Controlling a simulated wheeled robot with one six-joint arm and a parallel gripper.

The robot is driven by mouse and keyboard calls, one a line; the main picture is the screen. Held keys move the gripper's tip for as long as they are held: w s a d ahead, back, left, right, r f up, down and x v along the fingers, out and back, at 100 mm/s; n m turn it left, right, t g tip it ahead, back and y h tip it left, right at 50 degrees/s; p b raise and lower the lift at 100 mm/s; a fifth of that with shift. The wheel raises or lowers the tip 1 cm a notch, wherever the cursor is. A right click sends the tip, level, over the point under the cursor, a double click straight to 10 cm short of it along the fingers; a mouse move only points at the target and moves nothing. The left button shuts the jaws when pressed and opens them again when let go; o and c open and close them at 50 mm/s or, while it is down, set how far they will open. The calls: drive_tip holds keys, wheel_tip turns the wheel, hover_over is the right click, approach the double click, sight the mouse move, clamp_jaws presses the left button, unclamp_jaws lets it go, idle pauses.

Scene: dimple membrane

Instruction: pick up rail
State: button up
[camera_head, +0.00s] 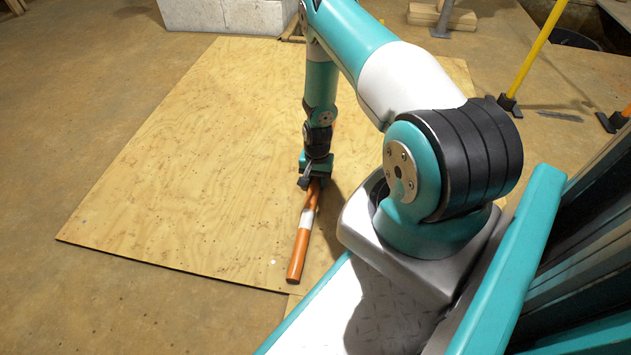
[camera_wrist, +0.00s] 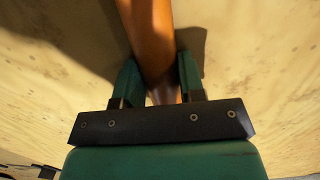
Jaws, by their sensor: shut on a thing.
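The rail (camera_head: 298,254) is an orange bar with a white band, lying on the plywood sheet near its front edge. Its far end runs up under my gripper (camera_head: 312,183), which points down at it. In the wrist view, the orange rail (camera_wrist: 153,45) passes between the two green fingers of my gripper (camera_wrist: 159,80). My gripper is shut on the rail. Part of the rail is hidden by the gripper in the head view.
The plywood sheet (camera_head: 180,150) is otherwise clear to the left. A pale block (camera_head: 225,14) stands at the back. A yellow pole (camera_head: 535,50) on a dark foot stands at the back right. Wooden pieces (camera_head: 440,16) lie behind.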

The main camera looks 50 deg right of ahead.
sight(316, 178)
wheel_tip(316, 178, up, 20)
drive_tip(key=p, duration=1.1)
